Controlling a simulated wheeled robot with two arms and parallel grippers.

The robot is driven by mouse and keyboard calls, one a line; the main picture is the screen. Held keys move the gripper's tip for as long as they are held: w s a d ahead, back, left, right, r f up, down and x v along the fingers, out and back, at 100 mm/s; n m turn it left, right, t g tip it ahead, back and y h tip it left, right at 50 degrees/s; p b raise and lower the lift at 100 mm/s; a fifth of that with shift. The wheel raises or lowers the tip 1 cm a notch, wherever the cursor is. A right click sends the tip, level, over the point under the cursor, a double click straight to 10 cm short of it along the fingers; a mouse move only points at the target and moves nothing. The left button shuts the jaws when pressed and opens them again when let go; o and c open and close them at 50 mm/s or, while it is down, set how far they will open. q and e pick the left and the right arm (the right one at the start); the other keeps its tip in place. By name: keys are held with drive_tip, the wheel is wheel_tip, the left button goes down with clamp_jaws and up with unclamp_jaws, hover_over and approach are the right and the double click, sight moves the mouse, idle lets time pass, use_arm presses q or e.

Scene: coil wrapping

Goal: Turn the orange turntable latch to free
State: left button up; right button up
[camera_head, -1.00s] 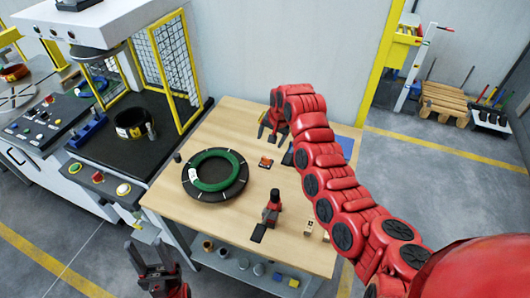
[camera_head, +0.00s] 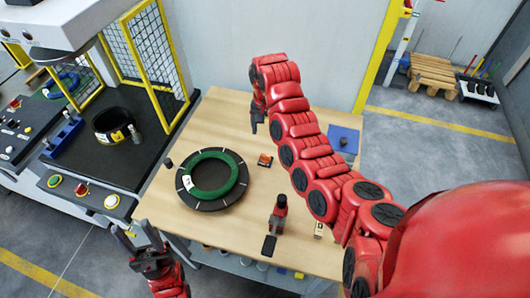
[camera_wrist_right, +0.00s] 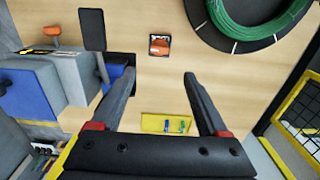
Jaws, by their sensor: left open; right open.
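The orange latch (camera_head: 265,160) sits in a small dark mount on the wooden table, just right of the black turntable (camera_head: 235,196), which carries a green coil (camera_head: 203,189). In the right wrist view the latch (camera_wrist_right: 160,45) lies beyond my fingertips, near the top middle, with the turntable (camera_wrist_right: 243,43) at upper right. My right gripper (camera_head: 254,127) is above the table behind the latch, apart from it; in its wrist view the jaws (camera_wrist_right: 157,77) are open and empty. My left gripper (camera_head: 145,243) is open and empty off the table's front left corner.
A red and black tool (camera_head: 279,213) stands at the table's front, with a black pad beside it. The machine with yellow guards (camera_head: 148,75) stands at the left. Bare table lies around the latch.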

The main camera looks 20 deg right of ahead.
drive_tip(key=b, duration=0.4)
hover_over(266, 155)
wheel_tip(266, 155, down, 7)
drive_tip(key=shift+s+a+f, duration=0.1)
drive_tip(key=shift+f, duration=0.05)
wheel_tip(266, 155, down, 4)
drive_tip(key=shift+r+p, duration=0.25)
drive_tip(key=shift+p, duration=0.85)
drive_tip(key=shift+f, duration=0.8)
clamp_jaws()
